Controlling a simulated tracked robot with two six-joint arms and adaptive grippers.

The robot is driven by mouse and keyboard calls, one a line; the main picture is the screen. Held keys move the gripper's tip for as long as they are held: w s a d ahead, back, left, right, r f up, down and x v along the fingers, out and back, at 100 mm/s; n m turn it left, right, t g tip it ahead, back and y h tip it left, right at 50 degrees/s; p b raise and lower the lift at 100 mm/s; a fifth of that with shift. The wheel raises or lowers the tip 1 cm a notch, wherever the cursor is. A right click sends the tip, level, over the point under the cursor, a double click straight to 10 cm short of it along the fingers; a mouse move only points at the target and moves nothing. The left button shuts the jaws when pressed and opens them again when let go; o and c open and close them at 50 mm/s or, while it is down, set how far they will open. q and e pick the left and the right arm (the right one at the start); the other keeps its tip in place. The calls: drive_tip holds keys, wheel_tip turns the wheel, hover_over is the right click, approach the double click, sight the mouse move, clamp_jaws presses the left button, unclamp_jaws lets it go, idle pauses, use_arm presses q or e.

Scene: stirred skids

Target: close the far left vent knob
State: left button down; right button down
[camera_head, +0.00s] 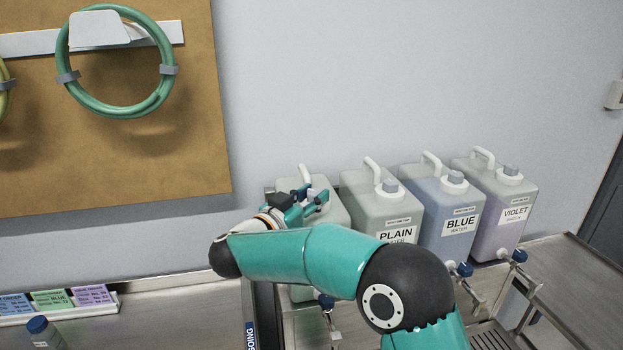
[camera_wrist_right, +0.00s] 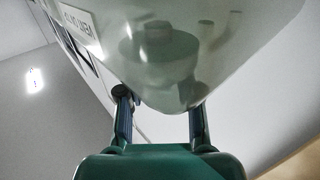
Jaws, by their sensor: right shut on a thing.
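The far left jug (camera_head: 333,211) is a translucent pale container with a white handle, standing at the left end of a row of jugs. My right gripper (camera_head: 314,195) reaches over its top from the left. Its fingers are closed around the far left vent knob, which they largely hide, so I cannot tell how far it is turned. In the right wrist view the jug (camera_wrist_right: 225,45) fills the upper middle, with a rounded cap shape showing faintly. My left gripper is out of view.
Jugs labelled PLAIN (camera_head: 375,212), BLUE (camera_head: 437,212) and VIOLET (camera_head: 493,205) stand to the right, with grey-blue caps and blue taps. A green hose coil (camera_head: 72,85) hangs on the board. A capped bottle (camera_head: 42,333) stands at lower left. My arm crosses before the jugs.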

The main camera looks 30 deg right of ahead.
drive_tip(key=shift+w+a+r+m+g+h+p, duration=0.1)
drive_tip(key=shift+w+r+m+g+h+p, duration=0.1)
drive_tip(key=shift+r+m+g+h+p, duration=0.3)
drive_tip(key=g, duration=0.1)
drive_tip(key=m+g+p, duration=0.1)
drive_tip(key=shift+f+m+g, duration=0.3)
drive_tip(key=shift+g, duration=0.1)
drive_tip(key=shift+w+f+m+g+h, duration=0.1)
drive_tip(key=shift+m+g+h, duration=0.3)
drive_tip(key=shift+m+g, duration=0.3)
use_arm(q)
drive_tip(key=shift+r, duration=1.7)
use_arm(e)
drive_tip(key=shift+m+g, duration=0.7)
drive_tip(key=shift+g, duration=1.1)
drive_tip(key=c, duration=1)
unclamp_jaws()
drive_tip(key=shift+o, duration=1.3)
drive_tip(key=shift+w, duration=0.1)
